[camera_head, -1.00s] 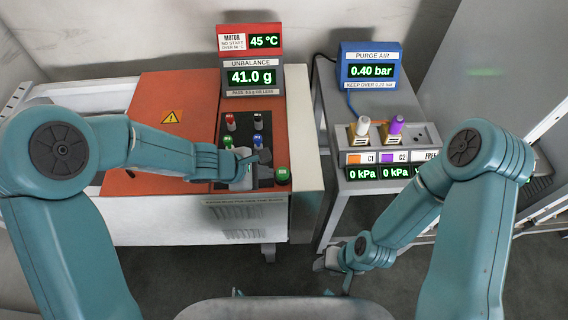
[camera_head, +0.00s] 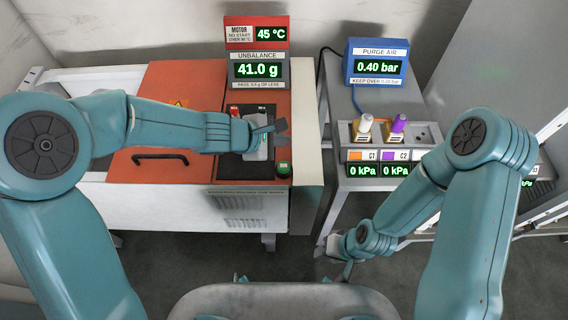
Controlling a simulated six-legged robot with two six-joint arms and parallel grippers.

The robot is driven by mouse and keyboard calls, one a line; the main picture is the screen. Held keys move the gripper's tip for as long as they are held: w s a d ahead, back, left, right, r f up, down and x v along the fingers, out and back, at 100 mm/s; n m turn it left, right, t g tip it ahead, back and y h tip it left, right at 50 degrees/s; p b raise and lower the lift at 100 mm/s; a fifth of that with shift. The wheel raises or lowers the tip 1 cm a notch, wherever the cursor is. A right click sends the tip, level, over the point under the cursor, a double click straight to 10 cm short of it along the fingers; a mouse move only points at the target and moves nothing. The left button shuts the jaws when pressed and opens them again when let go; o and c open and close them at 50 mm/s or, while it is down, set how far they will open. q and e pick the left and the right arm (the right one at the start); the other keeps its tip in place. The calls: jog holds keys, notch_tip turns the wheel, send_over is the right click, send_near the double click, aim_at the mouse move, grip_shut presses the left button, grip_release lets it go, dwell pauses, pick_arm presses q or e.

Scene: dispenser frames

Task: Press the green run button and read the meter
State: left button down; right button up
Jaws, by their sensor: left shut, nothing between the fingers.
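The green run button (camera_head: 283,169) sits at the lower right corner of the dark control panel on the orange machine (camera_head: 165,85), uncovered. The unbalance meter (camera_head: 258,70) above the panel reads 41.0 g, with a pass label under it. My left gripper (camera_head: 277,127) is shut and empty over the control panel, above and apart from the green button in the picture. It and its arm hide most of the panel's other controls. My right gripper (camera_head: 342,268) hangs low at the front of the grey stand; whether its fingers are apart is unclear.
The motor display (camera_head: 270,34) reads 45 °C. On the grey stand (camera_head: 338,100), the purge air display (camera_head: 376,70) reads 0.40 bar. A white-topped vial (camera_head: 364,128) and a purple-topped vial (camera_head: 398,128) stand in its holder; C1 and C2 read 0 kPa.

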pick_arm(q)
jog(key=b, duration=0.8)
send_over(281, 168)
notch_tip(281, 168, down, 8)
jog(key=shift+f, duration=0.4)
dwell(1.2)
jog(key=shift+f+b, duration=0.4)
jog(key=shift+b, duration=0.25)
jog(key=shift+f+b, duration=0.45)
jog(key=shift+b, duration=0.1)
dwell(0.3)
dwell(0.3)
jog(key=shift+r+p, duration=0.75)
jog(key=shift+r, duration=0.15)
